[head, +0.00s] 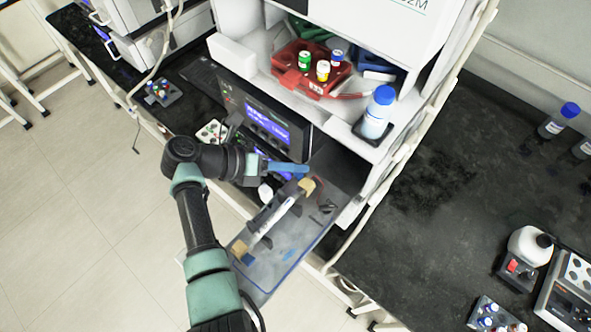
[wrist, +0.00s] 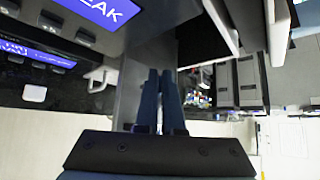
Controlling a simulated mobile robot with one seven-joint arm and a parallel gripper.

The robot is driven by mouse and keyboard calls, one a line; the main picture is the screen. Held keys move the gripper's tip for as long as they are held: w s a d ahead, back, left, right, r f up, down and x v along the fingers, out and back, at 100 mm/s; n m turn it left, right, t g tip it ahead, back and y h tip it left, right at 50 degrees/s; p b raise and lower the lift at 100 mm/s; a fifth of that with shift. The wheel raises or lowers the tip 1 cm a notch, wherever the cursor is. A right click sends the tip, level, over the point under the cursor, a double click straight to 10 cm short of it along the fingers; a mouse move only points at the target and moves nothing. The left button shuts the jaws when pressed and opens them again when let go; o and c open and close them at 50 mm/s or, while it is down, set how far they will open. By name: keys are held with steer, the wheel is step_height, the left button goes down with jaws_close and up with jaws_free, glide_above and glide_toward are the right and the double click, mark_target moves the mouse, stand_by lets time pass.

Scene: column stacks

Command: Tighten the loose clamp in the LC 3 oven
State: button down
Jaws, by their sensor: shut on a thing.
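The oven's long grey bay (head: 325,235) lies open below the dark front panel with a lit blue screen (head: 268,128). A pale column (head: 272,219) lies along it, with a tan clamp (head: 241,248) at the near end and another tan clamp (head: 307,185) at the far end. I cannot tell which is loose. My gripper (head: 306,169) has blue fingers, beside the far clamp and below the panel's lower right corner. In the wrist view, my gripper (wrist: 161,72) shows its fingers almost together over a grey surface. What they hold is hidden.
A blue-capped bottle (head: 376,113) stands on the ledge at the right. A red tray (head: 310,72) holds small vials above the panel. The wrist view shows the screen (wrist: 103,10) with "EAK" legible. The dark bench (head: 440,190) at right has free room.

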stand_by(0.3)
steer(key=c, duration=1)
jaws_free()
steer(key=shift+a, duration=0.1)
steer(key=b+v, duration=0.4)
steer(key=v, duration=0.8)
steer(key=shift+a+r, duration=0.2)
steer(key=shift+a, duration=0.2)
steer(key=shift+a, duration=0.1)
